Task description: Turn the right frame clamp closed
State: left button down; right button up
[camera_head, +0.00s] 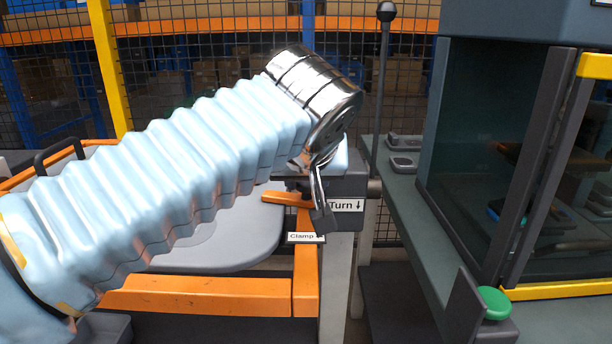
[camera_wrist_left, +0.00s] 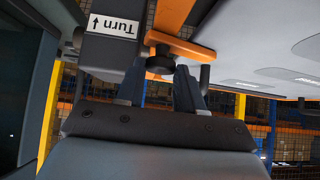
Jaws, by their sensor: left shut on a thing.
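The right frame clamp has a dark block (camera_head: 352,188) with a "Turn ↓" label and an orange arm (camera_head: 285,198) that points left over the frame's corner. In the left wrist view the block (camera_wrist_left: 108,48) and orange arm (camera_wrist_left: 182,44) appear upside down, with a round black knob under the arm. My left gripper (camera_head: 321,212) comes down beside the block's left side. It is shut on part of the clamp; its two dark fingers (camera_wrist_left: 160,72) stand either side of the knob. The exact grip is partly hidden by my wrist. My right gripper is not in view.
An orange frame (camera_head: 200,296) holds a grey panel (camera_head: 230,240); a "Clamp" label (camera_head: 304,238) hangs near its corner. On the right are a glazed cabinet (camera_head: 490,150), a green button (camera_head: 494,302) and a bench (camera_head: 400,200) with small grey trays. A mesh fence stands behind.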

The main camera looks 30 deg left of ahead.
pick_arm(q)
jog(key=c, duration=0.7)
grip_release()
jog(key=v, duration=1.4)
jog(key=shift+w+f, duration=0.1)
